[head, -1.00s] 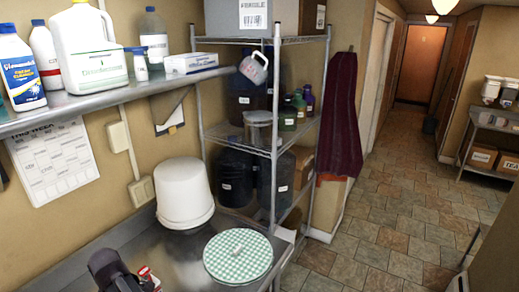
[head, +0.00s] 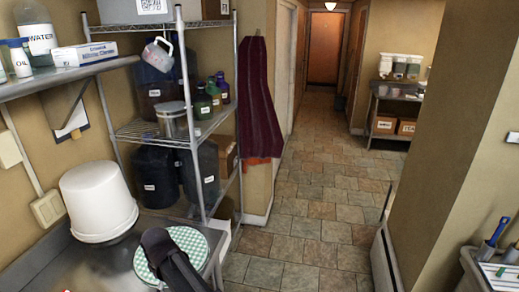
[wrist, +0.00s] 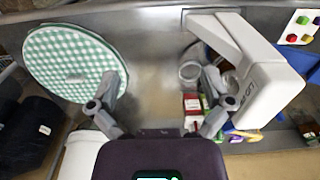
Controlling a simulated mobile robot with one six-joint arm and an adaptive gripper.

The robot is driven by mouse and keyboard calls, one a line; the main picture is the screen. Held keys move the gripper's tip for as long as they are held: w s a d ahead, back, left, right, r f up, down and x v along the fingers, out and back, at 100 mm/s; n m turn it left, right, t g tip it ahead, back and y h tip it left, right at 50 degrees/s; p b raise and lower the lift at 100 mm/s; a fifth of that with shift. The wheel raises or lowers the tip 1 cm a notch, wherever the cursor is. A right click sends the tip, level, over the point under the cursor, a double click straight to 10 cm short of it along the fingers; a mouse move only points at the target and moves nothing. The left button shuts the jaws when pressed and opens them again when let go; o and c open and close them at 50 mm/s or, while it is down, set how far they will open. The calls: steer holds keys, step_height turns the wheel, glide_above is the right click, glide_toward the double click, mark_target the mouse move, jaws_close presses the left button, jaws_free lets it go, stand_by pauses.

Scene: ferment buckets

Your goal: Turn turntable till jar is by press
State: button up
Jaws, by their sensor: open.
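A round, flat green-and-white checkered disc (head: 193,243), possibly the turntable, lies on the steel counter in the head view. My dark arm covers part of it there. In the wrist view the disc (wrist: 70,55) is at upper left, with a small knob near its middle. My gripper (wrist: 155,112) is open and empty, fingers spread. Its left finger overlaps the disc's lower right edge; I cannot tell whether it touches. A white machine (wrist: 262,85) with a dark label stands right of the right finger; I cannot tell whether it is the press. I cannot make out a jar on the disc.
A white bucket (head: 98,205) stands upside down on the counter, left of the disc. A wire rack (head: 150,132) with dark containers stands behind. A wall shelf (head: 60,82) holds bottles. Small clutter (wrist: 195,105) lies near the machine. The tiled floor (head: 310,210) to the right is clear.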

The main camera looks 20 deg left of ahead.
steer(key=w+d+f+m+b, duration=0.25)
steer(key=w+d, duration=0.25)
steer(key=d, duration=0.5)
steer(key=w+d+f+m+b, duration=0.1)
steer(key=w+d+m, duration=0.4)
steer(key=d, duration=0.4)
steer(key=w+d+f+m+b, duration=0.2)
steer(key=w+d, duration=0.4)
steer(key=d, duration=0.4)
steer(key=d+f+m+b, duration=0.1)
steer(key=d+f+m, duration=0.1)
steer(key=d, duration=0.8)
steer(key=s+d+f+m+b, duration=0.1)
steer(key=d+m, duration=0.3)
steer(key=d, duration=0.6)
steer(key=d+f+m+b, duration=0.2)
steer(key=d+m+b, duration=0.1)
steer(key=d, duration=0.8)
steer(key=shift+s+f+m, duration=0.2)
steer(key=shift+f+m, duration=0.15)
steer(key=c, duration=0.6)
